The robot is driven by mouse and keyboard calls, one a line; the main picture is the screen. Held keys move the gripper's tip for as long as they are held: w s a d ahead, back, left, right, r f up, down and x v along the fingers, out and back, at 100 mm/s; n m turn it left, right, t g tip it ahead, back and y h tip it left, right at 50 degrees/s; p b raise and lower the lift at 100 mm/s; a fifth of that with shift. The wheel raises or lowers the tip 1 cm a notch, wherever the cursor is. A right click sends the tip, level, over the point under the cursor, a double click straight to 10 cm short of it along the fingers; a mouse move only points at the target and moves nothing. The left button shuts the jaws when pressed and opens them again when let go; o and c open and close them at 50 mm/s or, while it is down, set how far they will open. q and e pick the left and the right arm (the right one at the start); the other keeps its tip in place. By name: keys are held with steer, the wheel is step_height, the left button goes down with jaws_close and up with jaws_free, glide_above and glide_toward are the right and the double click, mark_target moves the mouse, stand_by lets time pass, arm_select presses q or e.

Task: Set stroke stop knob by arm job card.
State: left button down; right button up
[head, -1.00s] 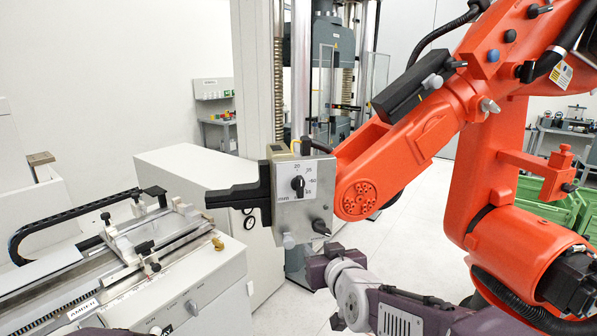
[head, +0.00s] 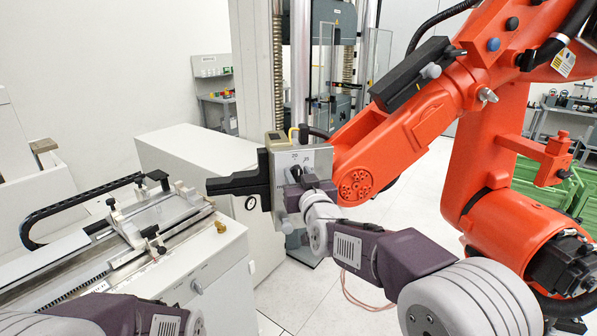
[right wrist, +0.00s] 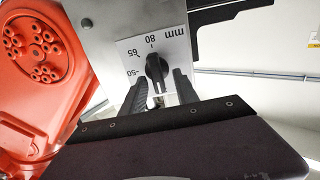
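The stroke stop knob (right wrist: 156,70) is a black bar knob on a white dial plate (right wrist: 180,47), which reads upside down in the right wrist view with 80, 65, 50 and mm visible. Which number it points to I cannot tell for sure. My right gripper (right wrist: 160,84) is open, one dark finger on each side of the knob with small gaps. In the head view my right gripper (head: 307,180) covers the knob and much of the dial on the grey box (head: 325,160). My left gripper is out of view. I see no readable job card.
The orange arm (head: 385,140) carries the box, with a black bracket (head: 238,183) on its left side. A bench machine (head: 190,270) stands at left and a white cabinet (head: 185,150) behind. A testing frame (head: 329,60) stands at the back.

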steer(key=shift+d, duration=0.1)
jaws_close()
steer(key=shift+w+d+f+m+b, duration=0.1)
steer(key=shift+d+f+m+b, duration=0.1)
steer(key=shift+m+b, duration=2.35)
steer(key=shift+s+d+f+m+b, duration=0.1)
steer(key=shift+d+f+m+b, duration=0.15)
steer(key=shift+m+b, duration=2.3)
steer(key=shift+w+d+f+m+b, duration=0.15)
steer(key=shift+m+b, duration=1.1)
steer(key=shift+m, duration=2.55)
